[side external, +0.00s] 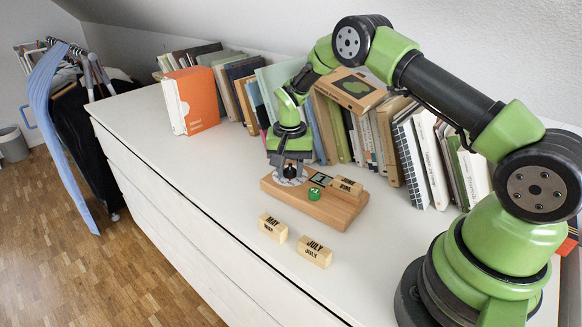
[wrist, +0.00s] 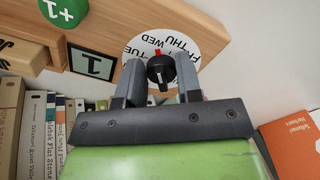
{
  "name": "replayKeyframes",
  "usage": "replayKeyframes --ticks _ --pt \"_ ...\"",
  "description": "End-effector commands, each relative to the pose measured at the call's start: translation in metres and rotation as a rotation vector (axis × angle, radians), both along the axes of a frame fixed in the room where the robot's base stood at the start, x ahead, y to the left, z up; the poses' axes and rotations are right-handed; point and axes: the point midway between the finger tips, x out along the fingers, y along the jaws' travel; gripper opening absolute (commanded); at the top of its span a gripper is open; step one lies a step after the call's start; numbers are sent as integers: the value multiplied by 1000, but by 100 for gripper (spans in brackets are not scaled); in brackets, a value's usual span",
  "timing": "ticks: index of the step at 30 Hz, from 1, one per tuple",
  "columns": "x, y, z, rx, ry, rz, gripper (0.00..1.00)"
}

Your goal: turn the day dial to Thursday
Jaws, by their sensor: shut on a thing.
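The day dial is a white disc (wrist: 205,38) with day names around it, set in a wooden board (side external: 335,208). WED and THU are readable in the wrist view; other names are partly hidden. A black knob (wrist: 161,71) with a red mark stands at its centre. The red mark points up toward the WED and THU lettering; I cannot tell exactly which name it meets. My gripper (wrist: 160,76) has one finger on each side of the knob and is shut on it. In the side view my gripper (side external: 290,170) comes down over the dial and hides much of it.
On the board are a green +1 button (side external: 313,194), a number tile (wrist: 92,63) and a JUNE block (side external: 346,186). MAY (side external: 272,228) and JULY (side external: 314,252) blocks lie in front. Books (side external: 375,140) line the back. The dresser top at left is clear.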

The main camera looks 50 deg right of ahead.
Motion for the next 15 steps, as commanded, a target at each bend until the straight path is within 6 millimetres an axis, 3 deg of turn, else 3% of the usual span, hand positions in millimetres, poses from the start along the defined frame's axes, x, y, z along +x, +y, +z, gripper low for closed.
replayKeyframes --ticks 15 --pt "4 2 0 0 0 -442 9"
